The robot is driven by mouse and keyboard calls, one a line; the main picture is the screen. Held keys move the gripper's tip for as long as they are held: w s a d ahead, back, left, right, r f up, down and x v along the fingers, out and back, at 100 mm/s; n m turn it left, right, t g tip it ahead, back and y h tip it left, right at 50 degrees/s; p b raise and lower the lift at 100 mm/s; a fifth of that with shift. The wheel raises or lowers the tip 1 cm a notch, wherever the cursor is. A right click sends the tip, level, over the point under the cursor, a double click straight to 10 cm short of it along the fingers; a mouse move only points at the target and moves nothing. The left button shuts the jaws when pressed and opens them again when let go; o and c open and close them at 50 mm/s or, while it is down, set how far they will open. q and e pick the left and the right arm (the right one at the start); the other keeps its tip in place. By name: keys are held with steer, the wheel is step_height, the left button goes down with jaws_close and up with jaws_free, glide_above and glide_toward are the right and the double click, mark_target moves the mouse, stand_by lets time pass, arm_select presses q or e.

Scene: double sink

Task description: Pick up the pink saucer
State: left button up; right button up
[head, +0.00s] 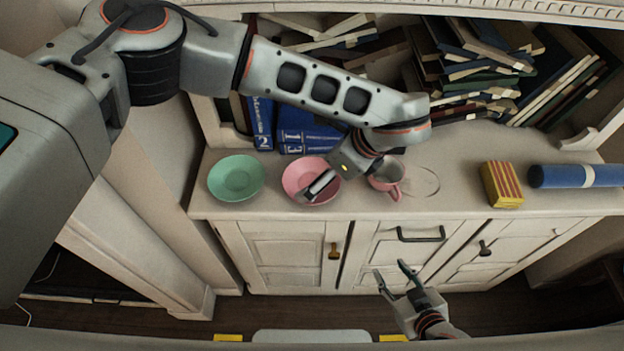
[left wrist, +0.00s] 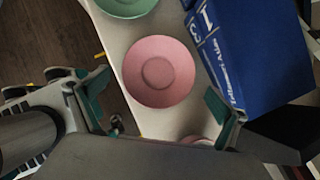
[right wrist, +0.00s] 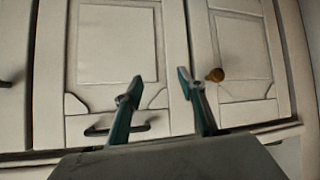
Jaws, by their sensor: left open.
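The pink saucer (head: 296,174) lies on the white cabinet top between a green saucer and a pink cup. In the left wrist view the pink saucer (left wrist: 158,72) shows whole, ahead of and between the open fingers of my left gripper (left wrist: 155,112). In the head view my left gripper (head: 318,188) is over the right part of the saucer and hides some of it. It holds nothing; I cannot tell its exact height above the saucer. My right gripper (head: 391,275) is open and empty in front of the cabinet doors, below the top. It also shows in the right wrist view (right wrist: 160,85).
The green saucer (head: 237,177) is left of the pink one and the pink cup (head: 388,178) is right. Blue books (head: 305,135) stand close behind. A yellow striped box (head: 502,184) and a blue cylinder (head: 575,176) lie at the right. Bare top lies between cup and box.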

mark_target(308, 181)
arm_select(q)
steer(key=shift+x, duration=1.9)
steer(key=c, duration=1)
steer(key=shift+r, duration=0.15)
